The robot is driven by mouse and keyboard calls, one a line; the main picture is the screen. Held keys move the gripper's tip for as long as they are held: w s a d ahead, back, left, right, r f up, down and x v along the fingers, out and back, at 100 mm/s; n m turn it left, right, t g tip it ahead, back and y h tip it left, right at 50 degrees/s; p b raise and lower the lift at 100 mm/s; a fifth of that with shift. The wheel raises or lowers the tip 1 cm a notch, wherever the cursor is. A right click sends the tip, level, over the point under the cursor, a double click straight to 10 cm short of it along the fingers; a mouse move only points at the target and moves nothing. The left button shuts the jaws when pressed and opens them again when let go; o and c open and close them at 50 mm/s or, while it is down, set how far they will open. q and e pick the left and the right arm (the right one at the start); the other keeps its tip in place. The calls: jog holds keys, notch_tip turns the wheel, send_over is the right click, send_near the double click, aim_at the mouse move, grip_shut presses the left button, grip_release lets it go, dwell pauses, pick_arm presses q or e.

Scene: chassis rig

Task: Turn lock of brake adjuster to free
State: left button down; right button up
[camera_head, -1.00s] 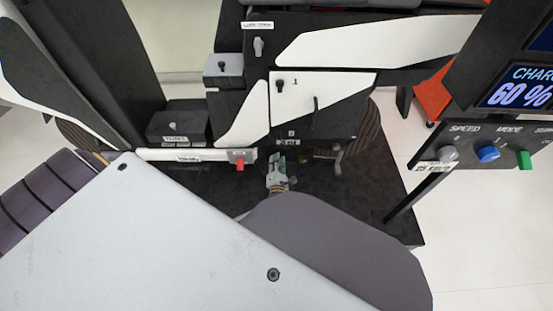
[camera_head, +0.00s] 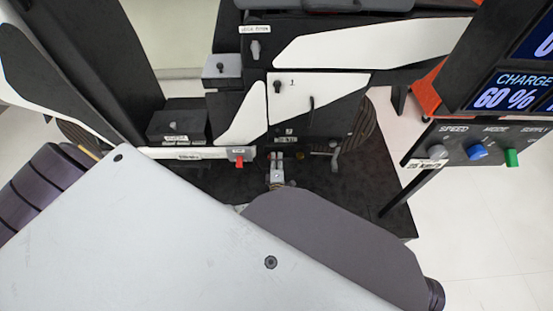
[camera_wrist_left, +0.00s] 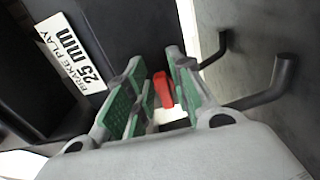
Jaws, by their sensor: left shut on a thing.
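The red lock (camera_wrist_left: 163,90) of the brake adjuster shows in the left wrist view, between the green-padded fingers of my left gripper (camera_wrist_left: 155,80). The gripper is shut on it. In the head view my left gripper (camera_head: 277,170) is small, below the dark panel and just above the grey arm cover. The fingers hide much of the lock there. A white label (camera_wrist_left: 72,52) reading "BRAKE PLAY 25 mm" is left of the fingers in the wrist view. My right gripper is not in view.
Dark bent rods (camera_wrist_left: 268,85) stick out right of the fingers in the wrist view. A console with a blue knob (camera_head: 477,152) stands at right.

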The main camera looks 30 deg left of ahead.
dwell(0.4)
pick_arm(q)
jog(key=c, duration=1.5)
grip_release()
jog(key=shift+v, duration=3.75)
jog(key=shift+s, duration=0.1)
